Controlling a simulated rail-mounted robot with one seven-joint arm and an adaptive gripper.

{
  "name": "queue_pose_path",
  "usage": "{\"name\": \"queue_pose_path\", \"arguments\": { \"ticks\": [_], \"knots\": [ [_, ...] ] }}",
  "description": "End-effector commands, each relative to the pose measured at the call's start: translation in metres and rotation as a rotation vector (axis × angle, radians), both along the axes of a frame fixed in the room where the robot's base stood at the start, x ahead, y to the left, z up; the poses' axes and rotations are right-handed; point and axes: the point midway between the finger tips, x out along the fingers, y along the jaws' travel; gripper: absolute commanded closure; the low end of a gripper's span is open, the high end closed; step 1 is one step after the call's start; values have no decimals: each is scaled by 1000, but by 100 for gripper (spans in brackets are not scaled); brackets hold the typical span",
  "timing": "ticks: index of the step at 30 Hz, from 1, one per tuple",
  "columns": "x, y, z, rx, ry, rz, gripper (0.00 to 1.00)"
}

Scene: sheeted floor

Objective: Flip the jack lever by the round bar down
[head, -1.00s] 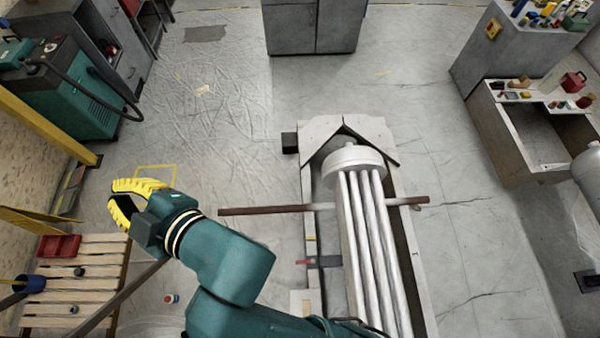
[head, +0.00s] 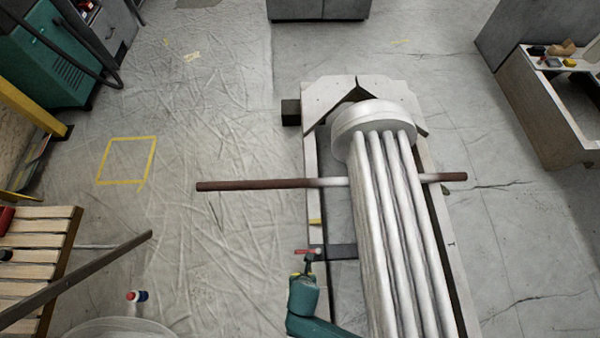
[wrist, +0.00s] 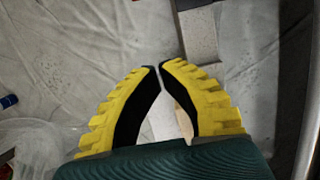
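A small red lever (head: 304,251) shows on the left side of the pale frame, joined to a dark flat bar (head: 338,251); I take it as the jack lever. Its tilt is hard to tell. A long round bar (head: 258,184), brown at the ends and white in the middle, crosses the frame farther back. My gripper (head: 307,266) is beside the frame, just nearer than the red lever; contact cannot be told. In the wrist view my gripper's yellow fingers (wrist: 160,68) nearly meet at the tips, with nothing held. The lever is not clear there.
A bundle of white pipes with a round white head (head: 375,121) lies along the frame (head: 311,140). A wooden pallet (head: 38,240) and a small bottle (head: 137,296) are at left.

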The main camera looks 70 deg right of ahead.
Motion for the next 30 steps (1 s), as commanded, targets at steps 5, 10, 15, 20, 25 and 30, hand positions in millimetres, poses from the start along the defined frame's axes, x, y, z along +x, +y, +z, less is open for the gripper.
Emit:
{"name": "queue_pose_path", "arguments": {
  "ticks": [5,10,15,20,25,30],
  "knots": [
    [1,0,3,0,-3,-1,100],
    [1,-2,-8,1,-2,-4,100],
    [5,-8,-42,1,-2,-6,100],
    [9,-16,-77,1,-4,-6,100],
    [17,-29,-102,0,-9,-9,100],
    [27,-52,-97,1,-7,-9,100]
  ]
}}
